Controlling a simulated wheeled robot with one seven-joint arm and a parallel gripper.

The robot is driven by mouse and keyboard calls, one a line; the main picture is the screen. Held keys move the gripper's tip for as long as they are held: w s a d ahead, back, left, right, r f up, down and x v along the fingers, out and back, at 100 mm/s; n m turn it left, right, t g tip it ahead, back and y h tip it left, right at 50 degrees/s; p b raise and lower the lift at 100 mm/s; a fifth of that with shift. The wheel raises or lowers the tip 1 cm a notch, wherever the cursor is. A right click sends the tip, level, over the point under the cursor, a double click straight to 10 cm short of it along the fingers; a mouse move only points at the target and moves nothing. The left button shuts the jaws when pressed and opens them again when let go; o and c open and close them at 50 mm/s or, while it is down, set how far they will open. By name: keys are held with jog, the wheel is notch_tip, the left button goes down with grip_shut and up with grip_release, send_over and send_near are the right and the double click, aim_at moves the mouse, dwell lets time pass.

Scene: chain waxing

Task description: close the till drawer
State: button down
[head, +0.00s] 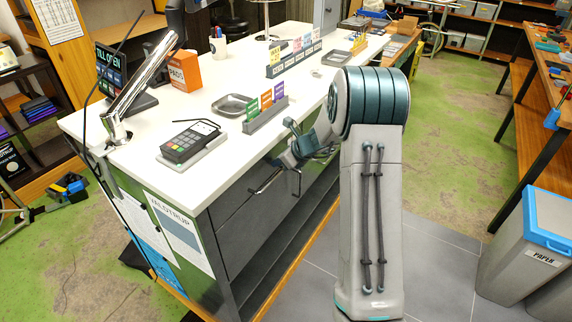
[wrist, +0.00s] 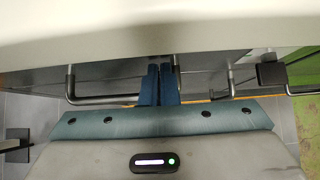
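The till screen (head: 110,68) on the white counter reads "TILL OPEN". Dark grey drawer fronts (head: 238,215) with bar handles (head: 264,184) sit under the counter's edge on the side facing my arm. My gripper (head: 279,162) is at this side, just below the counter edge, with its fingers pointing at the fronts. In the wrist view, my gripper's two blue fingers (wrist: 160,72) are together with nothing seen between them. They lie between two handle bars (wrist: 100,100). The counter edge hides the upper part of the fronts, so how far the till drawer stands out cannot be told.
On the counter (head: 215,150) are a card reader (head: 187,143), a grey dish (head: 232,104), card racks (head: 266,112) and an orange box (head: 185,71). A paper bin (head: 520,250) stands at the right. Grey floor (head: 440,265) between is clear.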

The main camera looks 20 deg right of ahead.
jog(key=shift+w+a+r, duration=0.2)
jog(key=shift+a+r, duration=0.05)
jog(key=shift+a, duration=0.05)
jog(key=s+d+r+b, duration=0.2)
jog(key=s+d+r, duration=0.5)
jog(key=s+d, duration=0.15)
jog(key=s+a+r+n+g+h, duration=0.1)
jog(key=s+a+r+n+g, duration=0.3)
jog(key=s+a+n, duration=0.75)
jog(key=s+r+n+h, duration=0.1)
jog(key=s+n+h, duration=0.4)
jog(key=s+n, duration=1.1)
jog(key=shift+s+d+r+t, duration=0.25)
jog(key=shift+s+r+t, duration=0.15)
jog(key=shift+s, duration=0.9)
